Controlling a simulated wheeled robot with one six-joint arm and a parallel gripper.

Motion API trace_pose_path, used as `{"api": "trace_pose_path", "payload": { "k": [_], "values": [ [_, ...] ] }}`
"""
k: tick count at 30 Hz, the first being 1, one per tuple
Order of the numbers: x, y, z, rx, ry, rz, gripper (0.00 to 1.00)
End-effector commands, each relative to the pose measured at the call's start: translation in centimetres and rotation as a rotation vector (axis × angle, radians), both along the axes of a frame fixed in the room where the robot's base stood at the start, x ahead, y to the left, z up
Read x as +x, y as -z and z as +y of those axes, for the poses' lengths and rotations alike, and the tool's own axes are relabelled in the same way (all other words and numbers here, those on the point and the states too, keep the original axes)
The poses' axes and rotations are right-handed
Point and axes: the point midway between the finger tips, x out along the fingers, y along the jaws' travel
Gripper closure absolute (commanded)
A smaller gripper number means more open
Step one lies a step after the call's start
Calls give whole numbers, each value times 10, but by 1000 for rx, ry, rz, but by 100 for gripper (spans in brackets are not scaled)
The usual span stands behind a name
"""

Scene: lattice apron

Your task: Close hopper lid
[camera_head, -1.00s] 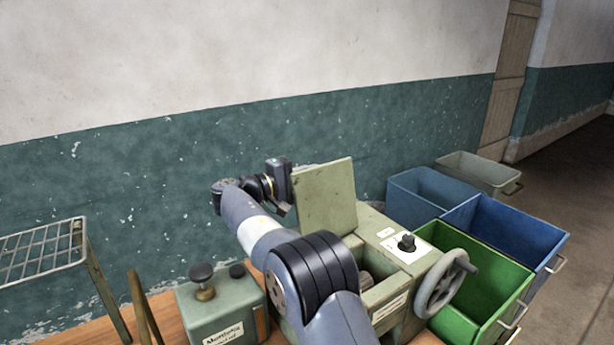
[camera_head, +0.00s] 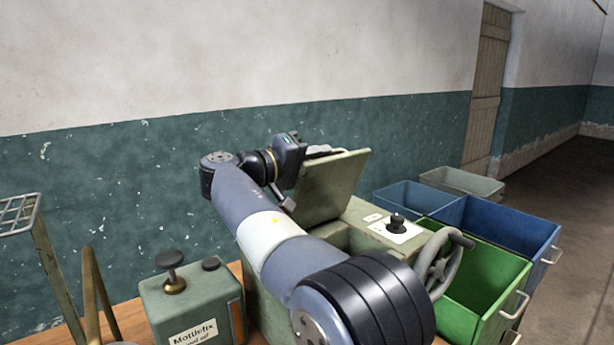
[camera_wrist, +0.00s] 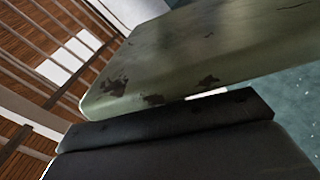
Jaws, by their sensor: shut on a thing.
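The hopper lid (camera_head: 332,186) is a pale green plate standing open and tilted on the green machine (camera_head: 362,232). My gripper (camera_head: 318,151) is at the lid's upper edge, shut on it; the fingertips are partly hidden by the lid. In the wrist view the lid's worn edge (camera_wrist: 190,65) fills the upper middle, with a dark gripper finger (camera_wrist: 175,128) along it. The hopper opening is mostly hidden behind my arm.
A handwheel (camera_head: 438,262) and a black knob (camera_head: 397,221) are right of the lid. Green (camera_head: 475,325) and blue (camera_head: 548,238) bins stand beyond. A teal wall runs behind.

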Motion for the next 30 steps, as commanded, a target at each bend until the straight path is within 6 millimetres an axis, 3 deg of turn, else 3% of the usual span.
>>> {"api": "trace_pose_path", "payload": {
  "k": [1,18,30],
  "values": [
    [-6,13,-4,20,0,-28,100],
    [-62,39,-42,250,-1,-372,100],
    [-89,64,-60,384,-3,-572,100]
  ]
}}
